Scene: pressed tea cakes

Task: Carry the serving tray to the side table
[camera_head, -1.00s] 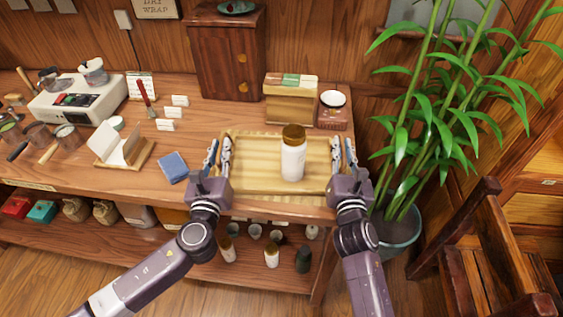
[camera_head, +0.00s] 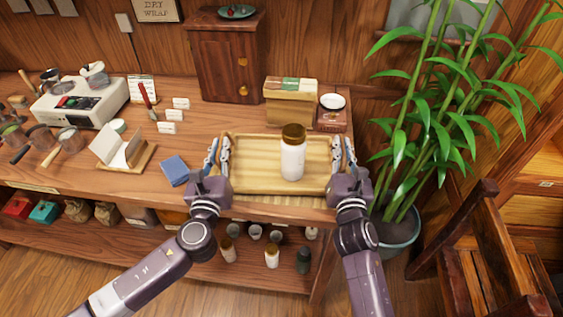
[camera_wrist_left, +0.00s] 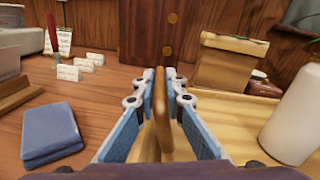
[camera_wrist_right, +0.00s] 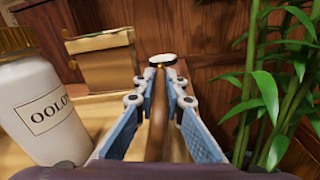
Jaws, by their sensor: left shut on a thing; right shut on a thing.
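My left gripper (camera_head: 218,151) is shut on the tray's left rim, seen between the fingers in the left wrist view (camera_wrist_left: 161,110). My right gripper (camera_head: 343,151) is shut on the right rim, also between the fingers (camera_wrist_right: 157,115). I cannot make out a side table for certain.
A blue cloth-like square (camera_head: 174,170) lies left of the tray. A potted bamboo (camera_head: 395,235) is right of the counter (camera_head: 100,180). Dark wooden furniture (camera_head: 490,245) stands at far right.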

